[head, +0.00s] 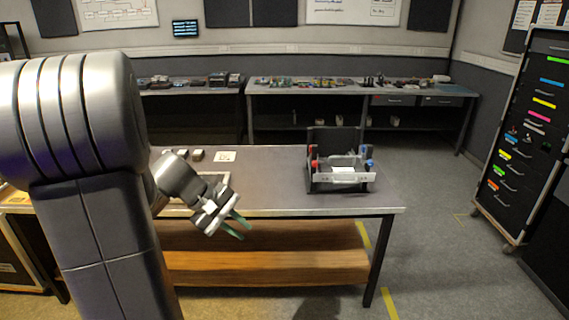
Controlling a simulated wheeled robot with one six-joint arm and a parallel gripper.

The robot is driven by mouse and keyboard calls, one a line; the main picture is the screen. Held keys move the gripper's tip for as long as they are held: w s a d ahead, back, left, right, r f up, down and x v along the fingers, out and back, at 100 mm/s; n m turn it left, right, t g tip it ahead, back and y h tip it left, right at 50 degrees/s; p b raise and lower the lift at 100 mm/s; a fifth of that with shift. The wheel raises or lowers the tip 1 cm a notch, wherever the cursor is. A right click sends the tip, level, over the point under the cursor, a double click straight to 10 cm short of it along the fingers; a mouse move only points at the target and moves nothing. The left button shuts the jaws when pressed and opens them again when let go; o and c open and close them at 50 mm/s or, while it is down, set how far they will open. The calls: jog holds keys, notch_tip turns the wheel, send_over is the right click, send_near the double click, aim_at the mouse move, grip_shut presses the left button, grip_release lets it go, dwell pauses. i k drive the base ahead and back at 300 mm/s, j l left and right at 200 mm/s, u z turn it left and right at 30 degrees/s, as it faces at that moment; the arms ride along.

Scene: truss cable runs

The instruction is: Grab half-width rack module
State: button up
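No thing in the head view is plainly recognisable as a half-width rack module. A black open holder (325,179) with a grey front plate stands on the right part of the workbench (270,180). Red and blue parts and a white piece show in it; I cannot tell whether any of this is the module. My gripper (236,225) hangs at the bench's front edge, left of the holder and apart from it. Its two green-tipped fingers are spread, with nothing visible between them. My arm hides the bench's left end.
Small blocks (197,155) and a white card (224,156) lie at the bench's back left. A shallow tray (216,178) is partly behind my gripper. Cluttered benches (345,87) line the back wall. A drawer cabinet (530,130) stands right. Floor between is clear.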

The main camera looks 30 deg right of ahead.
aim_at(336, 170)
jog(key=l+u, duration=0.25)
jog(key=l, duration=0.25)
jog(key=l+u, duration=0.2)
jog(key=l, duration=0.3)
jog(key=l+u, duration=0.25)
jog(key=l, duration=0.25)
jog(key=l+u, duration=0.25)
jog(key=l, duration=0.25)
jog(key=k+l+u, duration=0.2)
jog(key=l, duration=0.25)
jog(key=k+l+u, duration=0.1)
jog(key=l+u, duration=0.15)
jog(key=l, duration=0.2)
jog(key=k+l, duration=0.1)
jog(key=l, duration=0.25)
jog(key=k+l, duration=0.15)
jog(key=l, duration=0.15)
jog(key=k+l, duration=0.1)
jog(key=l, duration=0.25)
jog(key=k+l, duration=0.15)
jog(key=l, duration=0.2)
